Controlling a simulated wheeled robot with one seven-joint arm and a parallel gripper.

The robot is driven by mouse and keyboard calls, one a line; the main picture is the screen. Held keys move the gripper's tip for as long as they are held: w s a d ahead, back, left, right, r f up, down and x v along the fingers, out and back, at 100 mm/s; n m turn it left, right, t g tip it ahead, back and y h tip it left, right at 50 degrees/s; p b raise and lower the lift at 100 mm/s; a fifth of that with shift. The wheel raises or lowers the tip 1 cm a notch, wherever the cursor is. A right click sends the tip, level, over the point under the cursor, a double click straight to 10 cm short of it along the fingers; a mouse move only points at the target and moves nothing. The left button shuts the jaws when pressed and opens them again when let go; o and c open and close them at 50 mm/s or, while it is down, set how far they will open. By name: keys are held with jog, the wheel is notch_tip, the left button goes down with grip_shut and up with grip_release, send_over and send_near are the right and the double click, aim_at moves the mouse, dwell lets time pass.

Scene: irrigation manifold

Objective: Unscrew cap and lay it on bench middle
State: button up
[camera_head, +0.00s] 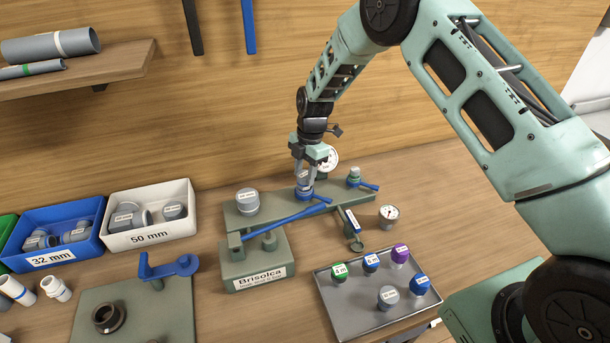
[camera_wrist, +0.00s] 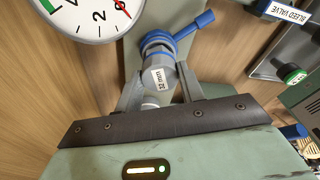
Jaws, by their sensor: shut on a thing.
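My gripper (camera_head: 305,175) is shut on a grey cap with a white 32 mm label at the middle outlet of the green manifold (camera_head: 340,207). The cap (camera_wrist: 158,80) shows between the two fingers in the wrist view, upright in line with a blue-ringed valve (camera_wrist: 157,42). The valve's blue lever (camera_wrist: 195,24) points to the upper right there. In the head view the fingers hide most of the cap. I cannot tell whether its thread is still engaged. The wooden bench (camera_head: 205,275) has bare wood left of the manifold base.
A larger grey cap (camera_head: 247,201) and a small green-ringed valve (camera_head: 354,177) flank my gripper. A pressure gauge (camera_wrist: 88,15) is close by. A grey tray (camera_head: 345,325) holds several coloured caps. A loose gauge (camera_head: 388,214) and a blue-handled stand (camera_head: 170,310) occupy the bench.

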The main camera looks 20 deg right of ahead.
dwell(0.3)
jog(key=shift+s+a+f+n+b, duration=0.15)
jog(key=shift+n+b, duration=0.35)
jog(key=shift+n, duration=0.5)
jog(key=shift+n+g, duration=0.4)
jog(key=shift+n, duration=1)
